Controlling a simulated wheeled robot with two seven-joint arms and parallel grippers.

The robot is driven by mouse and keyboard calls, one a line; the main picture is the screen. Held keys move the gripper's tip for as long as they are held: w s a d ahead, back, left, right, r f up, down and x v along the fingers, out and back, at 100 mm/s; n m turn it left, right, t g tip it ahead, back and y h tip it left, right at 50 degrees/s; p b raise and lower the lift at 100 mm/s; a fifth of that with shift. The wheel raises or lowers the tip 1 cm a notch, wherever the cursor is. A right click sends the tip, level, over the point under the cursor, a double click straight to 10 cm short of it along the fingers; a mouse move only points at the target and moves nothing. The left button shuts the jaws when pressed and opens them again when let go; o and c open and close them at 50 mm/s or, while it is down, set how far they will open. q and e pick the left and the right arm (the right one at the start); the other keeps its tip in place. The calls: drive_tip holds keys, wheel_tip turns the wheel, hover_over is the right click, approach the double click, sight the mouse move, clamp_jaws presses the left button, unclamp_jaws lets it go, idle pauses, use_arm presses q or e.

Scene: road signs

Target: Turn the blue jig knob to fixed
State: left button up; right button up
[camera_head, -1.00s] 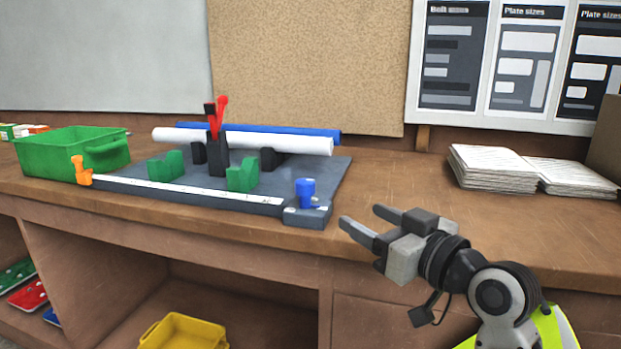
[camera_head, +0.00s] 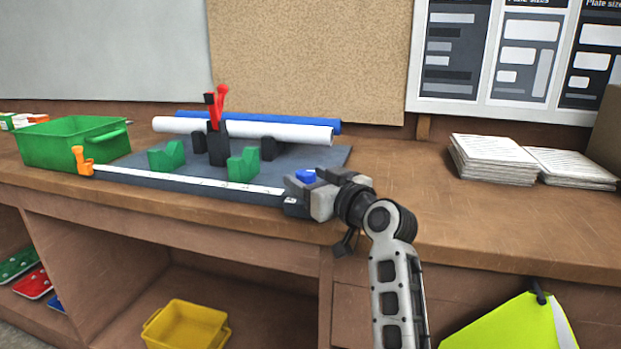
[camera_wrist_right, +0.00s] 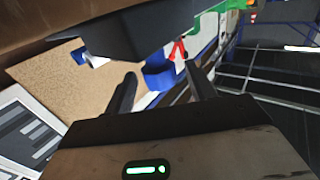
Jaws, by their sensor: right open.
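The blue jig knob (camera_head: 306,176) sits at the right front corner of the dark jig board (camera_head: 325,160). Only its top shows in the head view, as my right gripper (camera_head: 303,186) covers the rest. In the right wrist view the blue knob (camera_wrist_right: 158,77) lies between the two spread fingers of my open right gripper (camera_wrist_right: 160,74). I cannot tell whether a finger touches it. The knob's pointer and any label beside it are hidden or too small to read. My left gripper is not in view.
The board holds green blocks (camera_head: 243,166), a red-handled clamp (camera_head: 218,125) and an orange piece (camera_head: 82,160) at its left. White (camera_head: 240,131) and blue rolls lie behind. A green bin (camera_head: 70,142) stands left, paper stacks (camera_head: 495,160) right. The bench right of my gripper is clear.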

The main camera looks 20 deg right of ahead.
drive_tip(key=c, duration=1)
drive_tip(key=shift+o, duration=0.2)
drive_tip(key=shift+a+r+m+h+p, duration=0.15)
drive_tip(key=shift+m+h+p, duration=0.4)
drive_tip(key=shift+p, duration=0.35)
drive_tip(key=shift+h+p, duration=0.3)
drive_tip(key=shift+h, duration=0.25)
drive_tip(key=shift+m+t, duration=0.25)
drive_tip(key=shift+t, duration=0.05)
drive_tip(key=o, duration=1)
drive_tip(key=shift+c, duration=0.2)
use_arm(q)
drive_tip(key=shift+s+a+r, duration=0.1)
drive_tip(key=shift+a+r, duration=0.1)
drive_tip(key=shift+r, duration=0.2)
